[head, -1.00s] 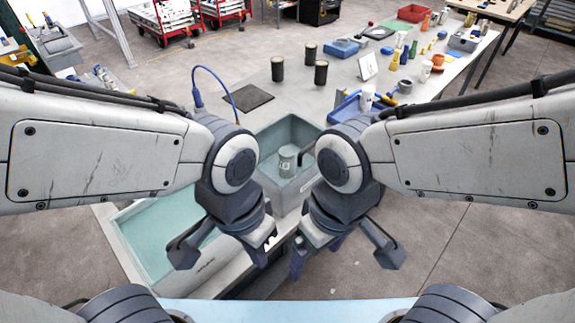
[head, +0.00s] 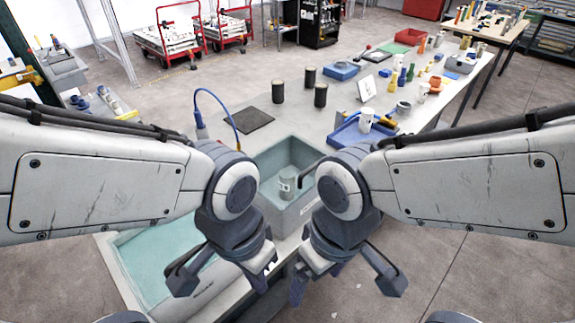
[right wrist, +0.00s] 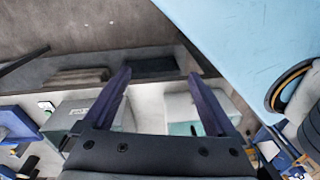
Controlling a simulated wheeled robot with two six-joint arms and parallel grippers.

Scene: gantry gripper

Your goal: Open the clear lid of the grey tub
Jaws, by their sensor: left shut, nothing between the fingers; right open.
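A large grey tub (head: 120,268) with a pale teal, flat-looking top is at the lower left in the head view. I cannot tell whether that teal is a clear lid or the tub's inside. A second grey tub (head: 307,209) stands beyond my grippers, its teal inside visible, with a grey cup-like thing (head: 287,184) in it. My left gripper (head: 259,283) is shut and empty, to the right of the large tub. My right gripper (head: 318,279) is open and empty, in front of the second tub; its spread fingers also show in the right wrist view (right wrist: 159,75).
A grey bench (head: 262,105) carries a black mat (head: 247,120) and three dark cylinders (head: 320,95). A blue tray (head: 352,134) and many small items lie to the right. Boxes (right wrist: 90,112) show between and beside my fingers in the right wrist view. Open floor lies at right.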

